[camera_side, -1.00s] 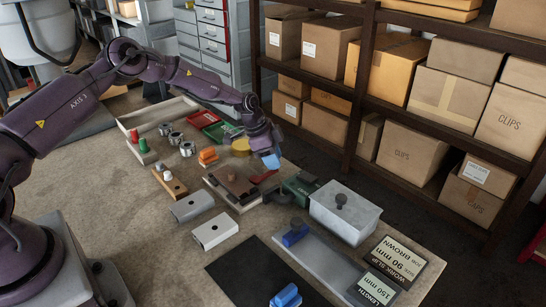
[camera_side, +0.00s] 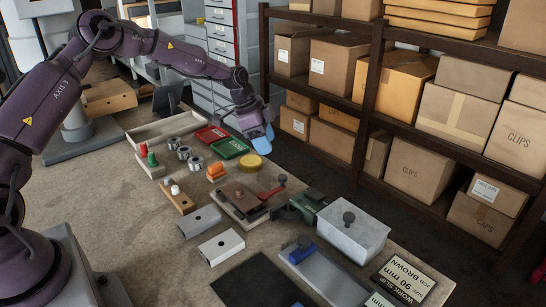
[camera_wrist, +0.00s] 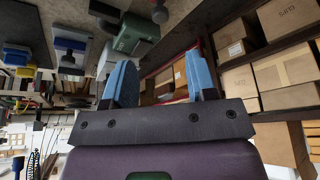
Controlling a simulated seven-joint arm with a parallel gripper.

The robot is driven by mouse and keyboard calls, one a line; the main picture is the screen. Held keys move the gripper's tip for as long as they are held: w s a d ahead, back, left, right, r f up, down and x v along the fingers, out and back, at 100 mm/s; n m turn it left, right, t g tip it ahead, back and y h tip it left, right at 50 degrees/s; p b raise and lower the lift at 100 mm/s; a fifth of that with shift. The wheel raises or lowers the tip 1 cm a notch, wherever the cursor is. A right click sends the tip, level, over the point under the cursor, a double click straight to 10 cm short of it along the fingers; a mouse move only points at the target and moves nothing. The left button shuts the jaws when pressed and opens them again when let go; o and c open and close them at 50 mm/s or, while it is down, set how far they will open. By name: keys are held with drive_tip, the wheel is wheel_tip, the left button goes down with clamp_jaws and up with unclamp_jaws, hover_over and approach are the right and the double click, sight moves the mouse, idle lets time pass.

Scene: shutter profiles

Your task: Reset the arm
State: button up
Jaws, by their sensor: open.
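My gripper (camera_side: 262,139) has blue fingers and hangs above the far right part of the bench, near the shelf rack, clear of the things on the bench. In the wrist view its two blue fingers (camera_wrist: 160,83) stand well apart with nothing between them. My purple arm reaches from the left across the back of the bench in the side view.
A shelf rack (camera_side: 372,60) with cartons stands behind.

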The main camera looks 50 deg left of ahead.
drive_tip(key=shift+v, duration=0.95)
drive_tip(key=s+d+r+n+t+y, duration=0.1)
drive_tip(key=s+d+r+n, duration=0.2)
drive_tip(key=s+r, duration=0.3)
drive_tip(key=s+d+r+n+y, duration=0.1)
drive_tip(key=s+d+r+n, duration=0.2)
drive_tip(key=s, duration=1.3)
drive_tip(key=s+d+r+n+t+y, duration=0.1)
drive_tip(key=s+d+r+n, duration=0.2)
drive_tip(key=s+r, duration=0.6)
drive_tip(key=shift+s+d+r+t, duration=0.35)
drive_tip(key=shift+s+d, duration=0.45)
drive_tip(key=shift+s, duration=0.4)
